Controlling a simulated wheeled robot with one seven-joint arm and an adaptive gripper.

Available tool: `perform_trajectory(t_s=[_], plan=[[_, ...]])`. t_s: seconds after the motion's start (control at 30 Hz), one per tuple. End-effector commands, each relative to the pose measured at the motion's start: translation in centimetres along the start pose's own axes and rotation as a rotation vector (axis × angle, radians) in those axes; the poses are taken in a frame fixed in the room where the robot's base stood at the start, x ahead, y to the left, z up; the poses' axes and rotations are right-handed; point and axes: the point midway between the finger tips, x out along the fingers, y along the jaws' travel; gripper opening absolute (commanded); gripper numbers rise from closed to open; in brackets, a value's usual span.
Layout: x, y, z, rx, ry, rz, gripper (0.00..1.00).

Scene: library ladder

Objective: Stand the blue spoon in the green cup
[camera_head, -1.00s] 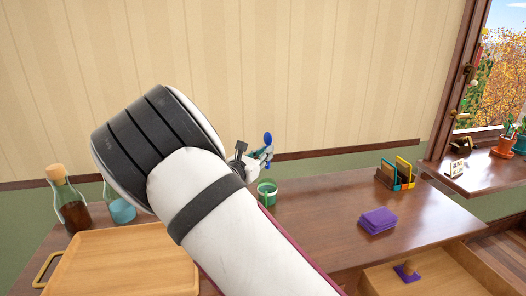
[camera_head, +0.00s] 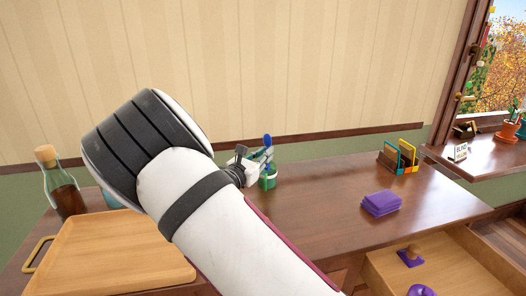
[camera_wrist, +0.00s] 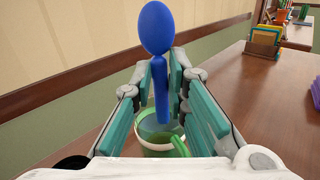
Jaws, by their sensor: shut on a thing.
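The blue spoon (camera_wrist: 156,30) is upright in the wrist view, bowl up, with its handle between the fingers of my gripper (camera_wrist: 163,98). My gripper is shut on it. The green cup (camera_wrist: 158,128) is directly below and behind the spoon's handle in the wrist view. The handle's lower end overlaps the cup's opening; I cannot tell how deep it reaches. In the head view, my gripper (camera_head: 262,160) is right above the green cup (camera_head: 268,180), with the blue spoon (camera_head: 267,140) showing at its top. My arm hides part of the table.
A wooden tray (camera_head: 110,255) and a corked bottle (camera_head: 62,190) stand at the left. Purple cloths (camera_head: 381,203) and an organizer (camera_head: 398,157) are at the right. An open drawer (camera_head: 390,278) juts out at the front right. The table between cup and cloths is clear.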

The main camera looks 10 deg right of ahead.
Motion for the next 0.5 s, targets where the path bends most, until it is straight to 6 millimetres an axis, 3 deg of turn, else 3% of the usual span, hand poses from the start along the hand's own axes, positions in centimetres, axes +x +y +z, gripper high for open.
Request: perform_trajectory(t_s=[0.5], plan=[[0.0,-0.2,-2.9,0.0,-0.001,0.0,0.0]])
